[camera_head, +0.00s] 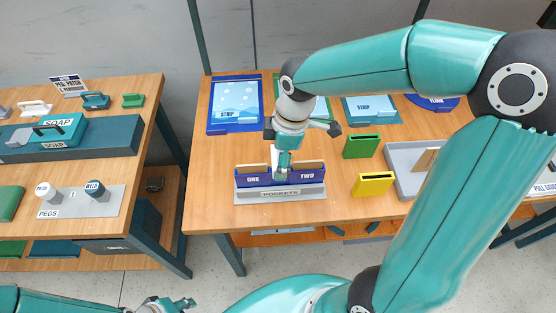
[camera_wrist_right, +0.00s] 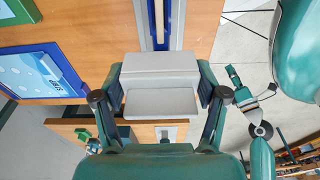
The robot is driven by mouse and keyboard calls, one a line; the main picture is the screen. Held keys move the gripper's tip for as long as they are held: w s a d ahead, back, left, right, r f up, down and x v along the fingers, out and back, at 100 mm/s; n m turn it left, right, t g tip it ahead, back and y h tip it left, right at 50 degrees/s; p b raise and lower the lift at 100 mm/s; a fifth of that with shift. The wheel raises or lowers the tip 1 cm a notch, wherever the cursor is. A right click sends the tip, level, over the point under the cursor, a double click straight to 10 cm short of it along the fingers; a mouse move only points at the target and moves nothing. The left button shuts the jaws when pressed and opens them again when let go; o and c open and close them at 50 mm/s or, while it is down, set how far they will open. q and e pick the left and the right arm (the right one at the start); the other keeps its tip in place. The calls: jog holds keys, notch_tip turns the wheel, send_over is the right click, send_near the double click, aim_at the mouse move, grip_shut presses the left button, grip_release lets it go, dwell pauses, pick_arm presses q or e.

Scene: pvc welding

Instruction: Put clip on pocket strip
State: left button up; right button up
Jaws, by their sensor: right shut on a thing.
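The blue pocket strip (camera_head: 253,179) stands on a grey base marked POCKETS (camera_head: 281,194) near the table's front edge. Its two pockets are marked ONE and TWO and hold tan boards. My right gripper (camera_head: 281,172) is over its middle, between the two labels, and hides part of it. In the wrist view the right gripper (camera_wrist_right: 160,100) is shut on a light grey clip (camera_wrist_right: 160,68). The blue strip edge (camera_wrist_right: 151,22) lies just beyond the clip; whether they touch is unclear. My left gripper (camera_head: 172,304) is low at the bottom edge, empty, fingers apart, away from the table.
A green block (camera_head: 361,146) and a yellow block (camera_head: 374,184) stand right of the pocket strip. A grey tray (camera_head: 402,186) is farther right. Blue-framed STRIP panels (camera_head: 235,103) lie at the back. A second table (camera_head: 130,171) with soap and pegs stands left, across a gap.

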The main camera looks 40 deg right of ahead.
jog(key=shift+f, duration=0.65)
jog(key=o, duration=0.7)
jog(key=shift+f, duration=0.15)
jog(key=o, duration=0.4)
jog(key=shift+o, duration=0.2)
